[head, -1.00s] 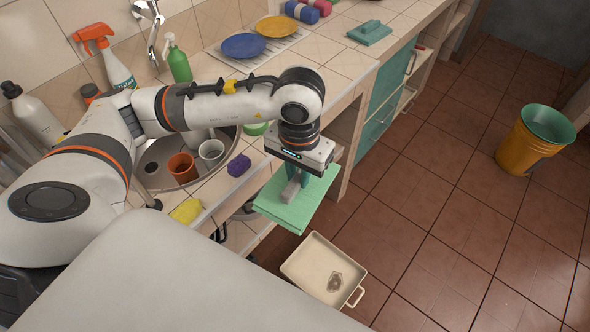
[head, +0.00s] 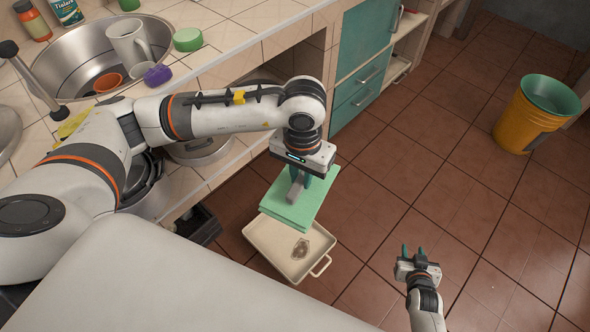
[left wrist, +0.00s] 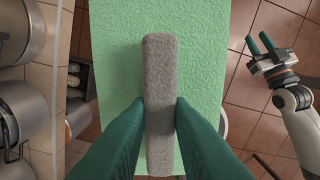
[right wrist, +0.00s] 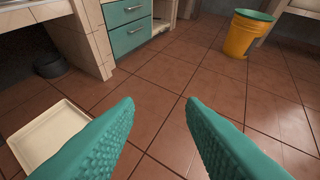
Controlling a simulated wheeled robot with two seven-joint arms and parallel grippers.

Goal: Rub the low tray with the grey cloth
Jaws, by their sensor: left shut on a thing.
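The low tray (head: 262,258) is cream, with a loop handle, and lies on the floor. A dark grey-brown stain (head: 300,249) marks its inside. My left gripper (head: 297,188) is shut on the grey grip (left wrist: 158,100) of a flat green pad (head: 285,205); I see no separate grey cloth. The pad is level and overlaps the tray's far part in the head view; it looks held above it, but the gap is hard to judge. In the left wrist view the pad hides most of what lies below. My right gripper (head: 415,255) is open and empty, right of the tray.
The tiled counter (head: 225,35) with a sink (head: 75,65) stands at the left. Its teal drawers (head: 360,92) are beyond the tray. A yellow bucket (head: 527,118) with a green inside stands at the far right. The tiled floor between is clear.

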